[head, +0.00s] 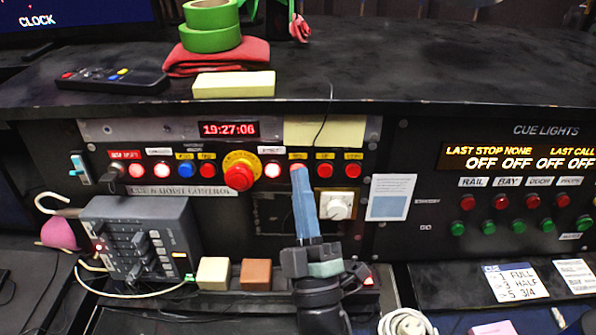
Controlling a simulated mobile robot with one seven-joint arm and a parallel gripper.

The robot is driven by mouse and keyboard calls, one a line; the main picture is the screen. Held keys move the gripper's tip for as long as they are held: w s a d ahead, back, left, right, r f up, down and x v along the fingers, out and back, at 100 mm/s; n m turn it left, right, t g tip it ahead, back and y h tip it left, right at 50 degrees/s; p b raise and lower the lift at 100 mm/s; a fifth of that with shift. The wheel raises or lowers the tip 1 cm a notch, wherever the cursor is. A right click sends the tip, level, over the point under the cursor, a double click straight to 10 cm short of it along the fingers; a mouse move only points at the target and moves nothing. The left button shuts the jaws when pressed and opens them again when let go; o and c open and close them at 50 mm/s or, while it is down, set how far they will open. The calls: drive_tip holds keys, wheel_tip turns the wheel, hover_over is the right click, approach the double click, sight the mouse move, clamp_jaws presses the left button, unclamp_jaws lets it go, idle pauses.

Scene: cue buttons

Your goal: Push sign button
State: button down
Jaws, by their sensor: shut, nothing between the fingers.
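My gripper (299,172) is shut and empty. Its blue fingers reach up from the bottom middle to the button row, and their tips overlap the button spot under a yellow label (298,156). That button is mostly hidden; I cannot tell whether the tips touch it. Left of the tips are a lit white button (272,170) and a large red button (239,177) on a yellow ring. Right of the tips are two red buttons (324,170). Further left are red, white and blue buttons (185,169). The small labels are too blurred to tell which one reads sign.
A white rotary knob (340,207) sits right of my fingers. A grey fader box (141,245) and white and brown blocks (213,273) stand below the panel. A thin black cable (329,105) hangs above. The cue lights panel (520,190) is at the right.

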drive_tip(key=shift+s, duration=0.3)
drive_tip(key=s+r+p, duration=0.1)
drive_tip(key=s+p, duration=0.1)
drive_tip(key=s, duration=0.4)
idle(0.5)
idle(0.4)
